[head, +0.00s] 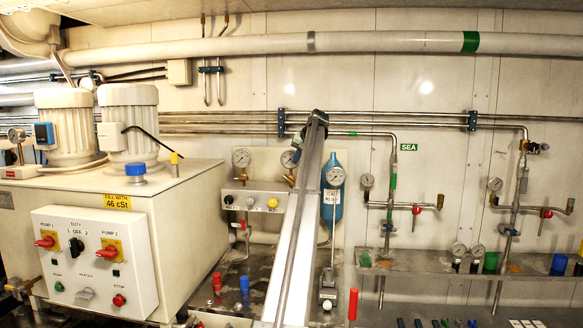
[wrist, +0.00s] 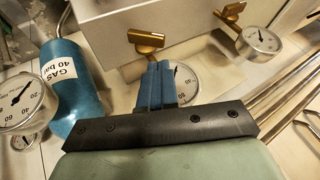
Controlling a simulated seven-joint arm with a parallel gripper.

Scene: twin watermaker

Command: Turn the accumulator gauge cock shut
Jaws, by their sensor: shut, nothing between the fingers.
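A brass cock (wrist: 146,40) with a flat bar handle stands just beyond my fingertips in the wrist view. A round dial gauge (wrist: 186,84) beside it is partly hidden by my fingers. The pair nearest the blue accumulator bottle (wrist: 72,95) also shows in the head view as a gauge (head: 290,159) above a brass cock (head: 290,180). My gripper (wrist: 155,66) has its blue fingers together and empty, pointing at the cock. The fingertips overlap the cock's lower part in the picture; I cannot tell whether they touch it. No cock is labelled in view.
A second brass cock (wrist: 231,11) and gauge (wrist: 261,42) sit to the right in the wrist view. A grey metal box (wrist: 195,25) is close beyond the cocks. The bottle's own gauge (wrist: 18,101) is at the left. Thin pipes (wrist: 295,105) run along the right side.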

